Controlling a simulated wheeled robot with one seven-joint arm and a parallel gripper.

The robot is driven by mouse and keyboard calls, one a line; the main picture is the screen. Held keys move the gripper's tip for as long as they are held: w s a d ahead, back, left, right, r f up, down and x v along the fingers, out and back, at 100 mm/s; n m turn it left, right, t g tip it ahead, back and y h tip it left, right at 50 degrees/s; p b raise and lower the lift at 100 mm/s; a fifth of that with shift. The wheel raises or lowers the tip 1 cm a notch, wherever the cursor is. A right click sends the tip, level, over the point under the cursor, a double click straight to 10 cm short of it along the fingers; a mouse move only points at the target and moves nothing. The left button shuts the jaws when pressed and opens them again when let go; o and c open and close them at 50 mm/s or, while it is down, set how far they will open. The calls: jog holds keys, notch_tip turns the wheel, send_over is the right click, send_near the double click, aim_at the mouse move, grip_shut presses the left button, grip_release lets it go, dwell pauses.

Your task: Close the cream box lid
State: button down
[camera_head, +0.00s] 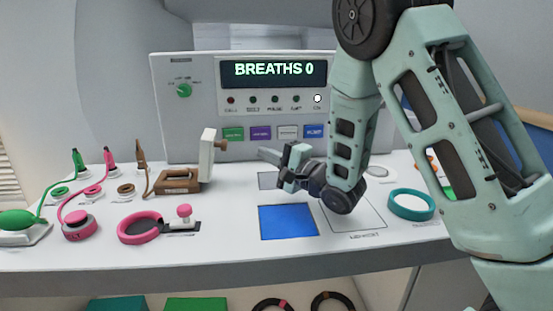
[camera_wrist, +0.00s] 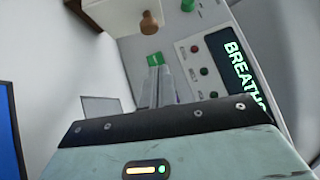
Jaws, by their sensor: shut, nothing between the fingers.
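The cream lid (camera_head: 206,156) stands upright and open at the right side of a low brown box base (camera_head: 178,181). A brown knob (camera_head: 221,145) sticks out from the lid's right face. In the wrist view, the cream lid (camera_wrist: 108,12) and its brown knob (camera_wrist: 150,22) show at the top, cut by the frame edge. My gripper (camera_head: 264,153) is to the right of the lid, apart from it, with its fingers pointing left. In the wrist view, its grey fingers (camera_wrist: 158,84) are together and empty.
A pink ring (camera_head: 139,228) and a pink-knobbed latch (camera_head: 183,213) lie in front of the box. Cables with plugs (camera_head: 108,160) are at left. A blue square (camera_head: 288,221) and teal ring (camera_head: 411,204) are at right.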

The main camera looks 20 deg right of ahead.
jog(key=w+a+r, duration=0.1)
jog(key=w+a, duration=0.4)
jog(key=shift+a+p, duration=0.3)
jog(key=shift+p, duration=0.05)
jog(key=shift+r, duration=0.1)
